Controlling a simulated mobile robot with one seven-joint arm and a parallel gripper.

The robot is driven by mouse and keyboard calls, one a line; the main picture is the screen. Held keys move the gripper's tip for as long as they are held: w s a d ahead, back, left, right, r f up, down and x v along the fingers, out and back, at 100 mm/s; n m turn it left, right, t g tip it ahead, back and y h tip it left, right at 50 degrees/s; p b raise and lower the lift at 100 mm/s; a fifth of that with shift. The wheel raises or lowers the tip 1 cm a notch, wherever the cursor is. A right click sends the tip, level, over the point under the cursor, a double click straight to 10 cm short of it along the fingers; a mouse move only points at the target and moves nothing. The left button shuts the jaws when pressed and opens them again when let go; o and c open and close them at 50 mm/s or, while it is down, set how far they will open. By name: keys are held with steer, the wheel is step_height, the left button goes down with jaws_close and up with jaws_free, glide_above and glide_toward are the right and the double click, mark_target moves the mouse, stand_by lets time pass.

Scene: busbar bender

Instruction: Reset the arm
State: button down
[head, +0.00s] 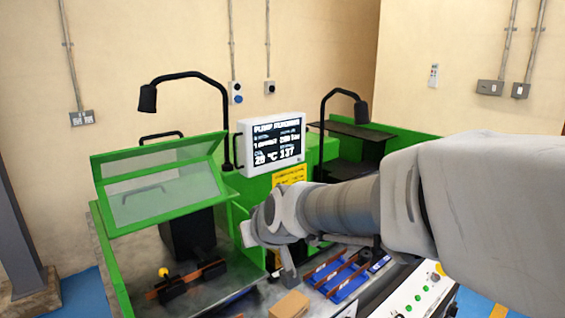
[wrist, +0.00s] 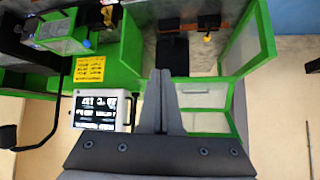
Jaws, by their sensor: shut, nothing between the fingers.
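My arm reaches in from the right in the head view, over the front of the green busbar bender (head: 118,260). My gripper (head: 287,273) points down above the bench, beside a tan block. In the wrist view my gripper (wrist: 161,75) has its two fingers together with nothing between them. The wrist view is upside down and shows the machine's screen (wrist: 102,111) to the left of the fingers. The screen also shows in the head view (head: 273,143). The clear guard in its green frame (head: 160,180) is tilted up at the left.
A blue tray (head: 345,291) with copper-coloured bars lies on the bench. The tan block (head: 290,304) is at the front. Two black lamps (head: 147,98) (head: 361,112) arch over the machine. A panel with green buttons (head: 421,293) is at the front right.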

steer(key=s+d+m+g+h+p, duration=0.1)
steer(key=s+d+m+h, duration=0.3)
steer(key=s+d, duration=1.6)
steer(key=shift+s+r+m+g+h, duration=0.3)
steer(key=shift+s+m+g, duration=0.2)
steer(key=shift+s+g, duration=0.4)
steer(key=shift+d, duration=0.2)
